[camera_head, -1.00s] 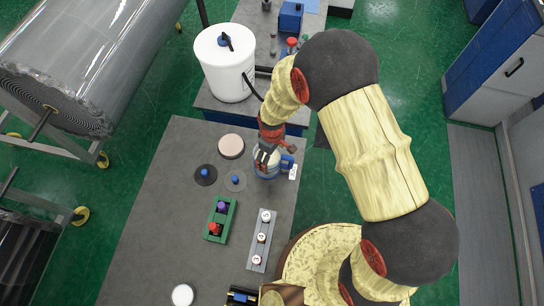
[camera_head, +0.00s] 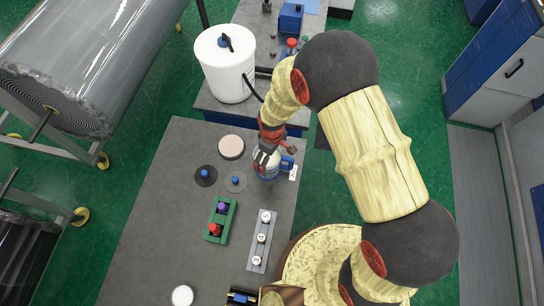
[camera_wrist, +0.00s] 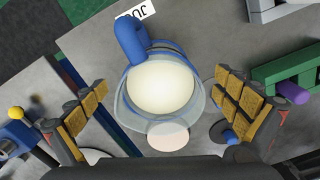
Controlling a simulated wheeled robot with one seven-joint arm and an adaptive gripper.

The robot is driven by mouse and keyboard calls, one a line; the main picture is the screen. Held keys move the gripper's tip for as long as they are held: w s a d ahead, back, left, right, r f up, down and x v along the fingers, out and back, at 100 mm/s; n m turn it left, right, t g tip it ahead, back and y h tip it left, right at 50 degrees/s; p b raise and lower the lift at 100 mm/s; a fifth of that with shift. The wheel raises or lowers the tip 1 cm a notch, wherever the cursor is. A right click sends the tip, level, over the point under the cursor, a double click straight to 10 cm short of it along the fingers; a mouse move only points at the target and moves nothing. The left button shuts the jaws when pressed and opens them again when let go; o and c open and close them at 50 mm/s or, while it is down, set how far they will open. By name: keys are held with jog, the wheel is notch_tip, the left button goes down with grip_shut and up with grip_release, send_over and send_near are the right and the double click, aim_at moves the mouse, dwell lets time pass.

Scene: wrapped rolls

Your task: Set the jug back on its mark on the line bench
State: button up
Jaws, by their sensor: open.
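The jug (camera_head: 266,164) stands upright on the grey line bench (camera_head: 165,215), near its right edge. In the wrist view the clear jug (camera_wrist: 185,112) holds cream-coloured contents and has a blue handle (camera_wrist: 131,40) toward the top. A white label reading JUG (camera_wrist: 137,12) lies beside the handle; it also shows in the head view (camera_head: 293,173). My gripper (camera_wrist: 162,103) is open, one finger on each side of the jug, with visible gaps. A pale oval overlaps the jug's lower rim. Any mark under the jug is hidden.
Left of the jug are a pale disc (camera_head: 231,147), a dark blue-knobbed disc (camera_head: 205,176) and a grey one (camera_head: 236,183). A green block (camera_head: 219,220) and grey strip (camera_head: 260,240) lie nearer. A white drum (camera_head: 224,70) stands behind.

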notch_tip(320, 180, up, 12)
jog(key=r+b, duration=0.1)
jog(key=b, duration=0.1)
jog(key=s+d+r+m+t, duration=0.1)
jog(key=d+r+m, duration=0.2)
jog(key=d+r, duration=0.45)
jog(key=s+d+r+m+t, duration=0.15)
jog(key=d+r, duration=0.25)
jog(key=r, duration=0.6)
jog(key=s+d+r+m+t, duration=0.3)
jog(key=s+d+r+m, duration=0.4)
jog(key=s+d+r, duration=0.3)
jog(key=shift+s+d+r, duration=0.35)
jog(key=shift+s+r, duration=0.2)
jog(key=shift+s, duration=0.6)
jog(key=shift+m, duration=0.25)
